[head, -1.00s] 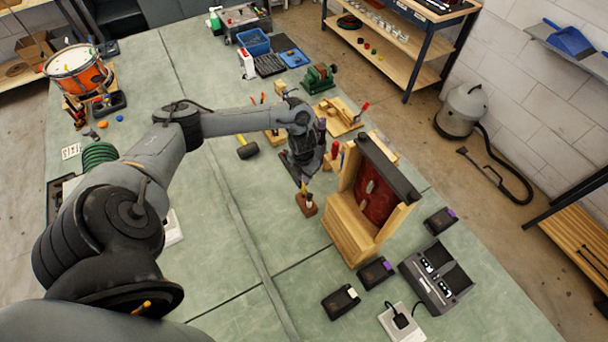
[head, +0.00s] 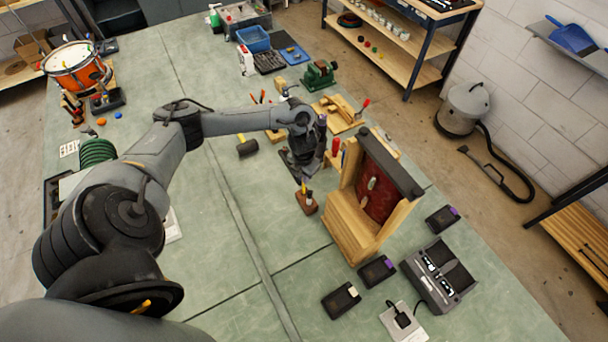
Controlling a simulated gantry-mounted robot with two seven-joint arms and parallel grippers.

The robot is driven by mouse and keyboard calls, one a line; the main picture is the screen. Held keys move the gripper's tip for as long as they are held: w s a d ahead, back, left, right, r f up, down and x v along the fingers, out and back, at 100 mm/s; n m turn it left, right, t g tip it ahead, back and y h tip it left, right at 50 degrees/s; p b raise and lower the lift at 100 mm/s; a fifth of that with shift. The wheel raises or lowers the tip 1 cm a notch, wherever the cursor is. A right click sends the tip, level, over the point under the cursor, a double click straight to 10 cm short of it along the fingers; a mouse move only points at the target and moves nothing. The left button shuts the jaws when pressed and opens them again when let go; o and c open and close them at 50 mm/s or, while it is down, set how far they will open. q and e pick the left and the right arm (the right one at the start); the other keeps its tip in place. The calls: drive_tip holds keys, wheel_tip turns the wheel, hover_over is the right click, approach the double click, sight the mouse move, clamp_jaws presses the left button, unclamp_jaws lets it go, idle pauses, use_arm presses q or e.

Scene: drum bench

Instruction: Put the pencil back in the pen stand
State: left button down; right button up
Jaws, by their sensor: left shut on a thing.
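The pen stand (head: 306,204) is a small brown wooden block on the green bench, left of the wooden frame. My left gripper (head: 303,181) points down just over the stand and is shut on the pencil. The yellow pencil (head: 303,189) shows as a small bit below the fingertips, close to the stand's top. Whether its tip is inside a hole or only above the stand is too small to tell. Another light-coloured item seems to stand in the block. My right gripper is not in view.
A wooden frame with a dark red panel (head: 374,190) stands close to the right of the stand. A red-handled tool (head: 336,146) is behind it. A mallet (head: 247,149) lies to the left. Dark battery packs (head: 341,299) lie in front. The bench left of the stand is clear.

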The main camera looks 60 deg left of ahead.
use_arm(q)
drive_tip(key=shift+f+b, duration=1.25)
drive_tip(key=shift+f, duration=0.4)
drive_tip(key=c, duration=1.1)
unclamp_jaws()
drive_tip(key=shift+r, duration=0.1)
wheel_tip(320, 180, up, 10)
drive_tip(key=shift+s+f+p, duration=0.1)
drive_tip(key=shift+f+p, duration=0.15)
drive_tip(key=shift+p, duration=0.3)
drive_tip(key=shift+r, duration=0.55)
drive_tip(key=shift+s, duration=0.1)
